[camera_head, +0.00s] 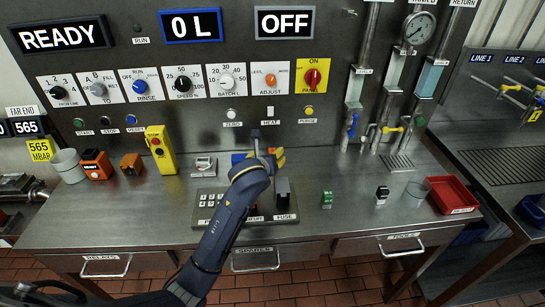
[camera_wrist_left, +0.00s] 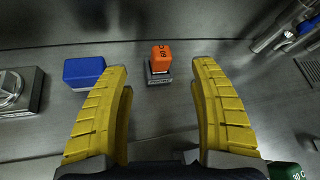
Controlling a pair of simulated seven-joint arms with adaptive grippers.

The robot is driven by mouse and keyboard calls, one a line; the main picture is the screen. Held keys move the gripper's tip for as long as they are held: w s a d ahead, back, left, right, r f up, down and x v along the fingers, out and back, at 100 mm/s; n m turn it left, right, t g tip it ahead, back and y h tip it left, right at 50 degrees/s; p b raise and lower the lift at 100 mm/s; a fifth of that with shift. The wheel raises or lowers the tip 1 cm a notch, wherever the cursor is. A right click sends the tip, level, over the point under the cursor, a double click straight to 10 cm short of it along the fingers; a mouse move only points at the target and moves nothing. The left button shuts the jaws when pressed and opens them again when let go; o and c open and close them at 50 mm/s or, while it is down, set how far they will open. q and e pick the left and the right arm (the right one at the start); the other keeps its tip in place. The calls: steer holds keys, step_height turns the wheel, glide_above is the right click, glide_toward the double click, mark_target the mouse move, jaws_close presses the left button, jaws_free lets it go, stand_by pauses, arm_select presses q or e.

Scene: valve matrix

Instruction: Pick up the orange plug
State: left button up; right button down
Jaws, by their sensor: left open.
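The orange plug (camera_wrist_left: 161,53) shows in the left wrist view. It is a small block with dark markings, seated upright on a grey socket (camera_wrist_left: 159,75) on the steel surface. My left gripper (camera_wrist_left: 162,72) has its two yellow fingers spread wide, one on each side of the plug in the picture, with nothing between them and no contact visible. In the head view my left gripper (camera_head: 275,155) is over the back of the bench, and my arm and gripper hide the plug there. My right gripper is not in view.
A blue block (camera_wrist_left: 84,71) lies left of the plug, and a green part (camera_wrist_left: 287,171) is at the lower right. On the bench stand a yellow control box (camera_head: 161,150), an orange box (camera_head: 96,164), a keypad (camera_head: 208,203), a clear cup (camera_head: 416,191) and a red tray (camera_head: 453,193).

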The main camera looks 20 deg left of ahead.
mark_target(271, 152)
arm_select(q)
steer(key=shift+x, duration=3.85)
steer(key=shift+r, duration=0.1)
steer(key=shift+c, duration=0.3)
jaws_close()
